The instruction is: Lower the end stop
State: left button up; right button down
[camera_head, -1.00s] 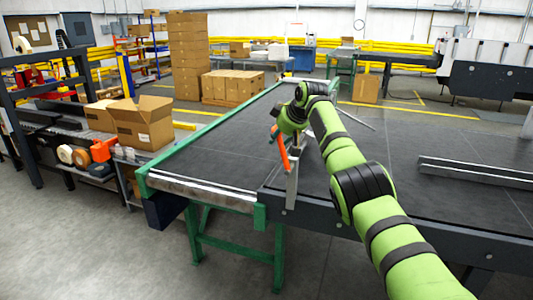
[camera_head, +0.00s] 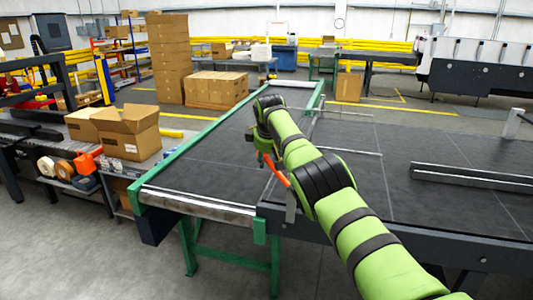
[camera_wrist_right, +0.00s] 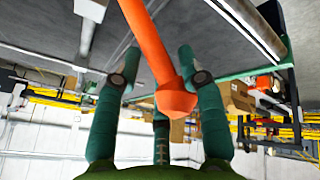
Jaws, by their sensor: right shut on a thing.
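The end stop's orange lever handle (camera_head: 277,172) slopes up and left from a grey bracket (camera_head: 291,207) on the near edge of the dark conveyor. My right gripper (camera_head: 264,157) is at the handle's upper end. In the right wrist view the orange handle (camera_wrist_right: 150,42) runs between the green fingers of my right gripper (camera_wrist_right: 157,62), with its flared end near the palm. A thin metal bar (camera_head: 352,153) shows over the belt behind my right arm; how it joins the lever is hidden. My left gripper is out of view.
The green-framed conveyor (camera_head: 168,170) lies left of the dark belt (camera_head: 405,205). Parallel rails (camera_head: 475,178) sit on the belt at right. An open carton (camera_head: 128,133) stands on the left bench. Bare floor (camera_head: 90,250) lies in front.

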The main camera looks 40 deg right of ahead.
jog(key=shift+s+a+f, duration=0.1)
jog(key=shift+s+f, duration=0.1)
jog(key=shift+f, duration=0.35)
jog(key=c, duration=0.8)
grip_release()
jog(key=shift+r, duration=0.1)
jog(key=shift+w+r, duration=0.1)
jog(key=shift+r, duration=0.15)
jog(key=shift+s+a+r, duration=0.2)
jog(key=shift+r, duration=0.5)
jog(key=v, duration=1)
jog(key=shift+s+a, duration=0.1)
jog(key=shift+s, duration=0.1)
